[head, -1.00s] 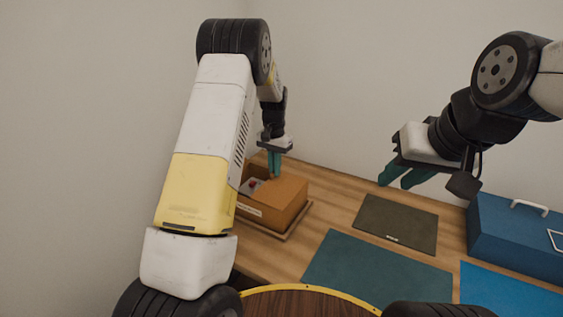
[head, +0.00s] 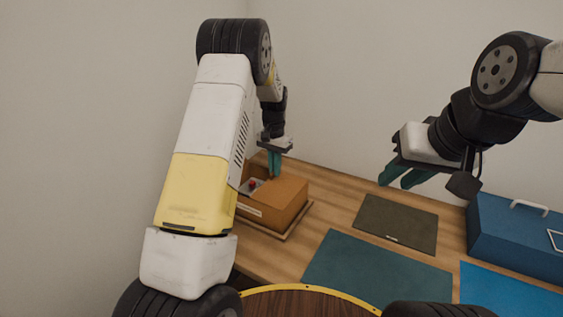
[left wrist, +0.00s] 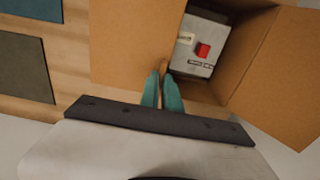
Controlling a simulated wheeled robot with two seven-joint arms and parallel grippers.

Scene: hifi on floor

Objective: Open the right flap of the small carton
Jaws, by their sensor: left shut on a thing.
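The small brown carton (head: 268,213) stands at the left of the wooden table. Its right flap (head: 285,190) lies over the right part of the top; in the left wrist view this flap (left wrist: 125,45) is the panel at upper left. My left gripper (head: 274,164) points down at the flap's inner edge; in the left wrist view its teal fingers (left wrist: 162,88) are shut on that edge. The opposite flap (left wrist: 278,85) stands folded outward. A grey item with a red button (left wrist: 200,45) shows inside. My right gripper (head: 394,178) hangs open and empty above the table, away from the carton.
A dark olive mat (head: 397,223) and a teal mat (head: 375,268) lie right of the carton. A blue case (head: 515,235) with a handle stands at the far right, with a bright blue mat (head: 505,290) before it. Walls rise behind and left.

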